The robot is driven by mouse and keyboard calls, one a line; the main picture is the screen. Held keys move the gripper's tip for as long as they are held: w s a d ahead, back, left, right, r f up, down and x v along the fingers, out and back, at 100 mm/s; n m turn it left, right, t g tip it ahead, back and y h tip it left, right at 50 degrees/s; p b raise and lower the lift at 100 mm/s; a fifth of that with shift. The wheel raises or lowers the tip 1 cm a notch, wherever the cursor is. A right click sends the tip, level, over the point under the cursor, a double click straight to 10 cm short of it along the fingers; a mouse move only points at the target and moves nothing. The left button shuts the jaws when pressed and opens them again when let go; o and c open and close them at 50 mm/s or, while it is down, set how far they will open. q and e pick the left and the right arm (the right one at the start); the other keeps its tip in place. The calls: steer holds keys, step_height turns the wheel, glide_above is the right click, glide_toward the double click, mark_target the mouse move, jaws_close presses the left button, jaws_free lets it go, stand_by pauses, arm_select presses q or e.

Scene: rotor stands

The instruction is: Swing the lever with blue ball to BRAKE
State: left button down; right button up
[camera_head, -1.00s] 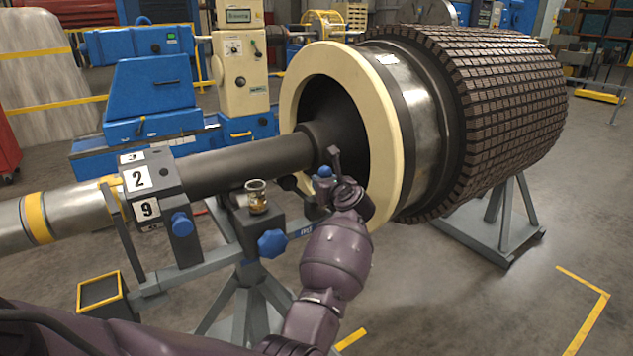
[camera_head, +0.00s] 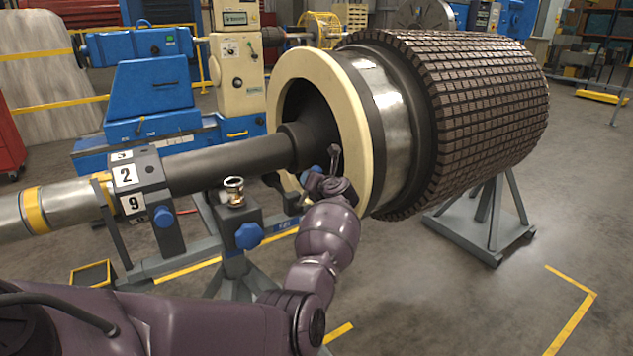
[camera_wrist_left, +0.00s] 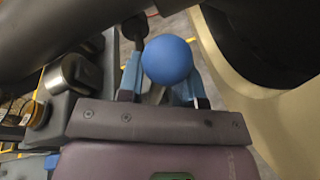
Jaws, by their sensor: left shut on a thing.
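The blue ball (camera_wrist_left: 168,60) of the lever sits between the two fingers of my left gripper (camera_wrist_left: 160,88) in the left wrist view, and the fingers are shut on it. In the head view my left gripper (camera_head: 318,182) is beside the cream ring at the shaft end of the rotor. Only a bit of blue shows there, and my wrist and gripper hide most of the lever. A dark rod stands up just beyond the gripper. A small label on the grey stand's beam is too small to read. My right gripper is not in view.
The cream ring (camera_head: 352,105) and rotor (camera_head: 480,100) are close on the right.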

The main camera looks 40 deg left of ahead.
arm_select(q)
steer(key=shift+w, duration=0.2)
steer(key=shift+m, duration=0.3)
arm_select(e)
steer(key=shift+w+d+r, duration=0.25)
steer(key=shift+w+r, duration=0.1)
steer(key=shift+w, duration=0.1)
arm_select(q)
steer(key=shift+d, duration=0.1)
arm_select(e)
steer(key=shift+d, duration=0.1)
arm_select(q)
steer(key=c, duration=1.2)
jaws_free()
steer(key=shift+c, duration=0.2)
steer(key=shift+o, duration=0.7)
steer(key=shift+w+f, duration=0.1)
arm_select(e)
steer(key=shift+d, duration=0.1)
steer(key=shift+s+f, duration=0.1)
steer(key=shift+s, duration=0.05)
arm_select(q)
steer(key=shift+d, duration=0.1)
